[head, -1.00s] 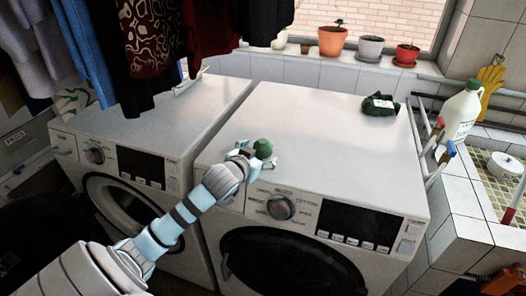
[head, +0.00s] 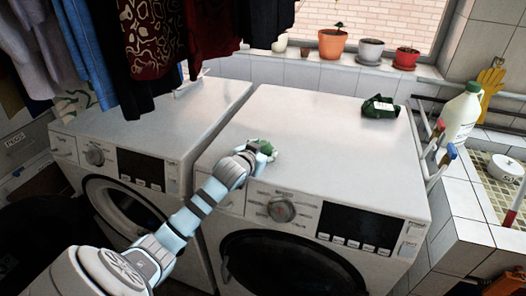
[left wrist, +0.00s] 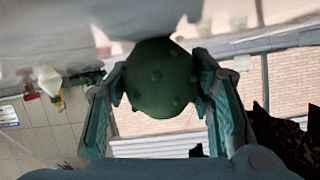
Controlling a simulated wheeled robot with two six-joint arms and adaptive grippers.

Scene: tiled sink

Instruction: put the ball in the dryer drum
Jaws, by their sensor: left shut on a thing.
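A green ball (head: 264,147) with small bumps is at the tip of my left gripper (head: 262,153), above the front left part of the right machine's white top. In the left wrist view the ball (left wrist: 160,78) sits between the two fingers of my left gripper (left wrist: 158,88), which are shut on it. The right machine has a dark round door (head: 290,262) below my arm, which looks closed. The left machine has a round door (head: 125,205) partly hidden by my left arm. Which machine is the dryer is not clear. My right gripper is not in view.
A dark green bundle (head: 380,107) lies at the back of the right machine's top (head: 310,130). Clothes (head: 150,40) hang above the left machine. Potted plants (head: 332,42) stand on the sill. A white jug (head: 461,113) and tiled sink are at the right.

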